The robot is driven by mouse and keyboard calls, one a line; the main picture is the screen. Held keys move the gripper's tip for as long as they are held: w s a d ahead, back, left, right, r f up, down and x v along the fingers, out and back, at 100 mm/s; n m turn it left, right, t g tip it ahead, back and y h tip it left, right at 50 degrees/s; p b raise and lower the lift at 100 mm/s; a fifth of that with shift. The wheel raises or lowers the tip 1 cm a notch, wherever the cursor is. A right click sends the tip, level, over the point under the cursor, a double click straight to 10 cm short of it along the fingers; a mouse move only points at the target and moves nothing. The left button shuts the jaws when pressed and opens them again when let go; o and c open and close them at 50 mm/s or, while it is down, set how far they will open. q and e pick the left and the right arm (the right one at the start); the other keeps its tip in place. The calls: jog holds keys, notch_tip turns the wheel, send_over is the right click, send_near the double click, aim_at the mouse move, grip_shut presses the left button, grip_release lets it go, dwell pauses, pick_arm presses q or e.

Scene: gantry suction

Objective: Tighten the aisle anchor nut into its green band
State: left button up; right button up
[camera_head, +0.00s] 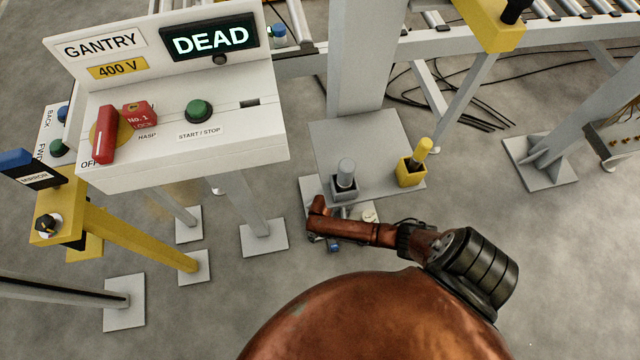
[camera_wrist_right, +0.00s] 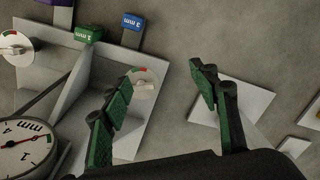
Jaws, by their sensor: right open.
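In the right wrist view, my right gripper (camera_wrist_right: 160,85) is open, with green pads on both fingers. A round white anchor dial (camera_wrist_right: 146,84) with a small red and green mark shows between the fingers, close to the left one. I cannot tell whether they touch. A second such dial (camera_wrist_right: 15,46) is at the left edge. I cannot tell which is the aisle anchor. In the head view, a pale anchor dial (camera_head: 370,215) shows at the base plate (camera_head: 318,187), beside my copper arm. My right gripper is hidden there. My left gripper is not in view.
A dial gauge in mm (camera_wrist_right: 24,148), a green 1 mm tag (camera_wrist_right: 88,33) and a blue 3 mm tag (camera_wrist_right: 133,22) are near the plate. The console (camera_head: 190,120) reads DEAD. Cables lie behind.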

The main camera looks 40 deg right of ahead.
jog(key=shift+m+h, duration=0.3)
jog(key=shift+h, duration=0.1)
jog(key=w+d, duration=0.4)
jog(key=shift+w+f, duration=0.15)
jog(key=shift+f, duration=0.05)
pick_arm(q)
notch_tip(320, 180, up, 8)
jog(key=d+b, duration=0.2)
jog(key=b, duration=0.1)
pick_arm(e)
notch_tip(320, 180, down, 5)
jog(key=shift+d+f, duration=0.1)
jog(key=shift+f+b, duration=0.9)
jog(key=shift+f, duration=0.35)
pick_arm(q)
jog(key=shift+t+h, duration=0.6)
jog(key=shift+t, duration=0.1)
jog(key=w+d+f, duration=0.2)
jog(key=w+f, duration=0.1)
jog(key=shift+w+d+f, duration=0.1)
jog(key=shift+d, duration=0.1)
pick_arm(e)
jog(key=shift+c, duration=0.7)
jog(key=c, duration=1)
